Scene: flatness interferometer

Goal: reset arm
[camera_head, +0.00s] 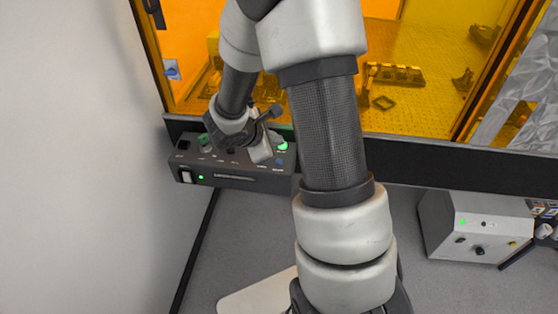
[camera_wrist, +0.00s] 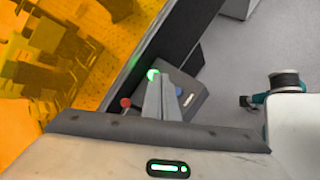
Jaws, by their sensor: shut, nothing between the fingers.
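My gripper (camera_head: 272,153) is at a dark control box (camera_head: 240,177) in the head view, over the right part of its top. The wrist view shows my gripper (camera_wrist: 163,82) with its two fingers together and nothing held. Its tips appear at a lit green button (camera_wrist: 152,75) on the box; contact cannot be told. The green button also shows in the head view (camera_head: 283,146). A red knob (camera_wrist: 125,102) and a blue button (camera_wrist: 178,91) lie on either side of the fingers in the wrist view. My arm hides the box's right end.
An orange-windowed enclosure (camera_head: 430,110) with optical parts inside stands behind the box, with a dark frame rail (camera_head: 450,165) along its lower edge. A grey instrument box (camera_head: 475,228) is at the right. A pale wall is at the left.

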